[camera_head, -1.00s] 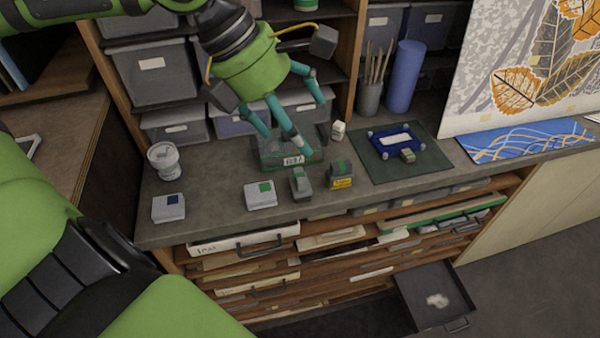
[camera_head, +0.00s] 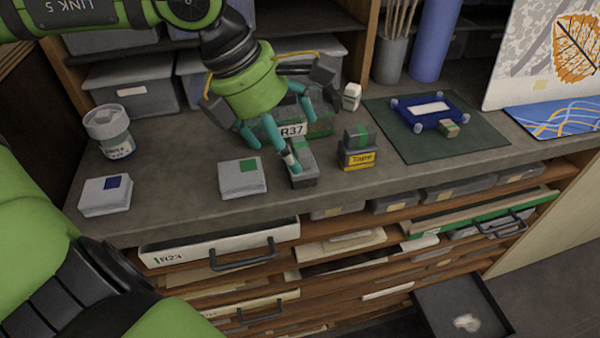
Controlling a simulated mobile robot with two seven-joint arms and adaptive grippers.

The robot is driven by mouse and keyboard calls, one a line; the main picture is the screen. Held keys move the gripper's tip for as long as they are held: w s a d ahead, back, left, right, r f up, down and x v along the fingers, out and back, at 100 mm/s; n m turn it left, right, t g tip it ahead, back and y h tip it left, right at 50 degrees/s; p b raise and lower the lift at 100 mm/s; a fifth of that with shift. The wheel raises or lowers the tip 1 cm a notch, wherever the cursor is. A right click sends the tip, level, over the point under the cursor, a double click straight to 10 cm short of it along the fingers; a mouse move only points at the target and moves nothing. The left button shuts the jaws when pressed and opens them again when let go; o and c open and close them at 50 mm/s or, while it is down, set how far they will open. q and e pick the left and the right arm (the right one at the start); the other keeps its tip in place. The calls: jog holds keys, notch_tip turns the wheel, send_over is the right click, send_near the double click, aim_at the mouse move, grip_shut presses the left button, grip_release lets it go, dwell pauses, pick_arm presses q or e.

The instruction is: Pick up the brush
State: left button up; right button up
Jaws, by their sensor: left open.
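My left gripper (camera_head: 284,142) hangs over the counter with its teal fingers spread, open and empty. A small grey block-shaped item with a green top (camera_head: 302,167) lies just below the fingertips; one pale fingertip overlaps it in the picture, and I cannot tell whether they touch. I cannot tell whether this item is the brush. Several thin brush-like handles stand in a grey cup (camera_head: 388,60) at the back, right of the gripper; their ends are cut off by the frame. My right gripper is not in view.
A bin labelled R37 (camera_head: 320,122) is partly hidden behind the gripper. A white jar (camera_head: 109,132), two pale boxes (camera_head: 105,196) (camera_head: 241,180) and a tape block (camera_head: 357,158) stand nearby. A blue frame (camera_head: 428,112) rests on a green mat (camera_head: 486,132). A lower drawer (camera_head: 440,300) is open.

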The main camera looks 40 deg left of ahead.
aim_at(293, 146)
pick_arm(q)
jog(key=shift+w+d+f, duration=0.1)
jog(key=shift+w+f, duration=0.1)
jog(key=shift+f, duration=0.35)
jog(key=b+x, duration=0.1)
jog(key=x, duration=0.2)
jog(key=shift+w+f+b, duration=0.3)
jog(key=shift+w+b, duration=0.1)
jog(key=shift+w, duration=0.05)
jog(key=shift+w+f, duration=0.2)
jog(key=shift+f, duration=0.25)
jog(key=shift+r, duration=0.1)
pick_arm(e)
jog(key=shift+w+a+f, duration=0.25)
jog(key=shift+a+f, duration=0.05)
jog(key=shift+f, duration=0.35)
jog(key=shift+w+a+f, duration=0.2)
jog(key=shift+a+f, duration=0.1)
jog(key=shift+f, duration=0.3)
pick_arm(q)
jog(key=c, duration=1.4)
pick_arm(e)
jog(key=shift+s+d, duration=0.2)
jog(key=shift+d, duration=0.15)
